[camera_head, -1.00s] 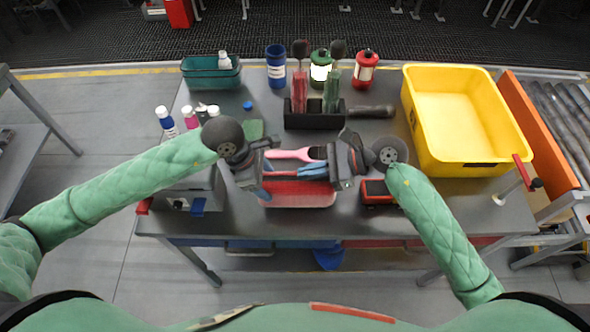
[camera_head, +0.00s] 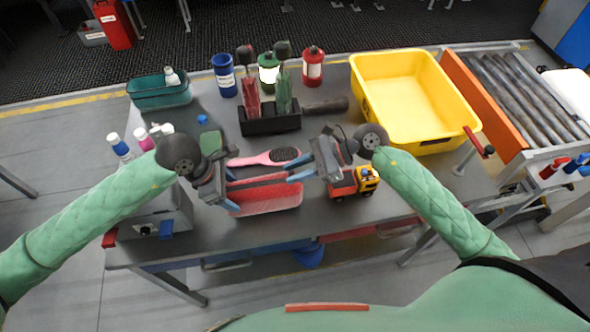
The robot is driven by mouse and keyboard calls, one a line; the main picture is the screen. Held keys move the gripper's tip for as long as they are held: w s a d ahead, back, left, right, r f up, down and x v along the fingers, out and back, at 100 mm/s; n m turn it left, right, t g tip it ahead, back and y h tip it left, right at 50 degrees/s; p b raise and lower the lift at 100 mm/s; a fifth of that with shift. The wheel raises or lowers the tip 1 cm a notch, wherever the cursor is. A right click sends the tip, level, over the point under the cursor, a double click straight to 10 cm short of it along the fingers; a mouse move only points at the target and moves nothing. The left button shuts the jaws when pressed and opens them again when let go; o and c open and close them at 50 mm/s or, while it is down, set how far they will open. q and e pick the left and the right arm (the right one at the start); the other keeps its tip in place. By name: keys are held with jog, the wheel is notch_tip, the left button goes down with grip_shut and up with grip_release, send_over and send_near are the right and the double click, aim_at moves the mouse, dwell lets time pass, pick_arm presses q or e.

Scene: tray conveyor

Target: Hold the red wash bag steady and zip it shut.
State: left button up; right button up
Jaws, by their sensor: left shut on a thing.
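The red wash bag (camera_head: 266,198) lies on the grey table near its front edge, in the middle of the view. My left gripper (camera_head: 229,190) is at the bag's left end, shut on it; the grip itself is partly hidden by the fingers. My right gripper (camera_head: 298,177) is over the bag's right end, with a blue fingertip close to its top edge. I cannot tell whether its jaws are open or shut, or whether it touches the bag. The zip pull is too small to make out.
A pink brush (camera_head: 264,158) lies just behind the bag. A toy truck (camera_head: 367,180) stands right of it, by my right gripper. A black tool holder (camera_head: 270,121) and a yellow bin (camera_head: 425,146) stand behind. A grey box (camera_head: 152,214) is at left.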

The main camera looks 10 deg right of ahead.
jog(key=v, duration=1.1)
jog(key=shift+d+r, duration=0.15)
jog(key=shift+d, duration=0.25)
pick_arm(q)
jog(key=o, duration=1.4)
